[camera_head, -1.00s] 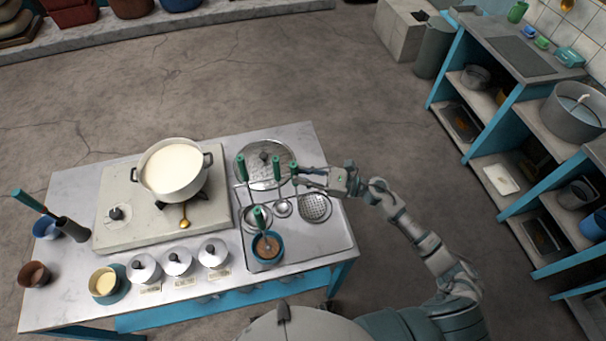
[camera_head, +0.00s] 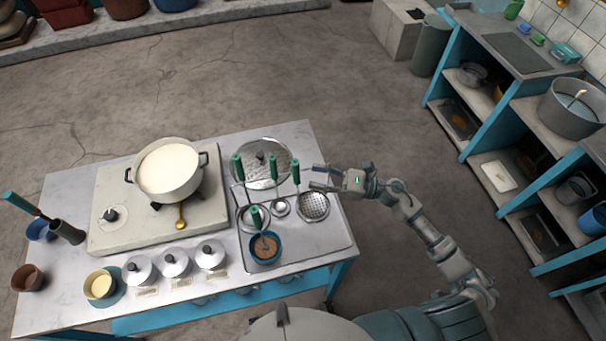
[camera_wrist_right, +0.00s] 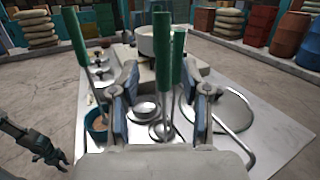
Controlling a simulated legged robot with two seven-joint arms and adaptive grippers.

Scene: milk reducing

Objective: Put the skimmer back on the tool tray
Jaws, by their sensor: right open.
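The skimmer, a round perforated disc (camera_head: 313,206) with an upright green handle (camera_head: 296,172), rests on the right part of the metal tool tray (camera_head: 335,240). My right gripper (camera_head: 316,178) is open and empty, just right of the handle and apart from it. In the right wrist view, upright green handles (camera_wrist_right: 163,45) show beyond and between the spread fingers; which one is the skimmer's is hard to tell. My left gripper (camera_wrist_right: 38,148) shows only at the lower left of the wrist view, away from the tray; its opening is unclear.
Other green-handled tools stand left of the skimmer, one in a blue bowl (camera_head: 264,247). A metal lid (camera_head: 263,163) lies behind the tray. A milk pot (camera_head: 168,170) sits on the stove, with small lidded pots in front. Floor right of the table is clear.

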